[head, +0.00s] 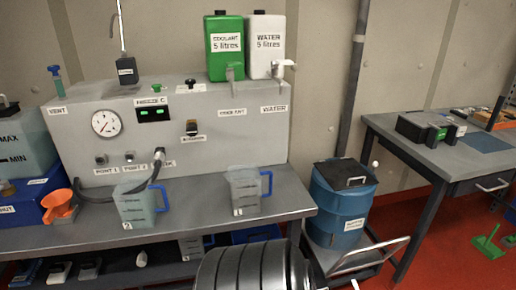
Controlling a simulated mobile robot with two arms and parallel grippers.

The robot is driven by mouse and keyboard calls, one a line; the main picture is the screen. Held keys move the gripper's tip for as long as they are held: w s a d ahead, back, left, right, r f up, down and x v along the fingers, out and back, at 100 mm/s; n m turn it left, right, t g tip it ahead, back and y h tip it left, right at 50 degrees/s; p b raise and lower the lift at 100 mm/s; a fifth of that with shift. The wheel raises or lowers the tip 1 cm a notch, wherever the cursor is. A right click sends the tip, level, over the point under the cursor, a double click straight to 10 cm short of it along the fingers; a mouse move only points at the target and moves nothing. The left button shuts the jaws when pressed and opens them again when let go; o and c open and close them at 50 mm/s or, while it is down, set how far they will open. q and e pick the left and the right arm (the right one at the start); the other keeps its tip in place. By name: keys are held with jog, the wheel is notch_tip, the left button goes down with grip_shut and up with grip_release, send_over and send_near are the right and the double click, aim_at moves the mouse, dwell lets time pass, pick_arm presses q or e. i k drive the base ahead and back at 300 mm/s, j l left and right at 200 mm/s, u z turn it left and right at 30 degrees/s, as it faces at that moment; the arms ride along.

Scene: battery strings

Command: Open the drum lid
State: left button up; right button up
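The blue drum (338,208) stands upright to the right of the grey bench, with a pale label on its front. Its black lid (336,171) lies over the top of the drum, with a small handle on its front right part. The lid looks closed; I cannot tell whether it is fastened. Neither of my grippers is in view, and nothing is seen touching the lid or the drum.
The grey bench (205,208) carries two measuring jugs (134,207) (244,192) and an orange funnel (60,204). A trolley handle (370,252) stands close in front of the drum. A pipe (352,90) rises behind it. A grey table (440,155) stands at right.

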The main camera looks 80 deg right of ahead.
aim_at(344, 173)
jog(key=z, duration=3.5)
jog(key=i+l+u, duration=0.25)
jog(key=l, duration=0.3)
jog(key=l+u, duration=0.25)
jog(key=l, duration=0.3)
jog(key=i+l+u, duration=0.25)
jog(key=l, duration=0.35)
jog(key=k, duration=0.1)
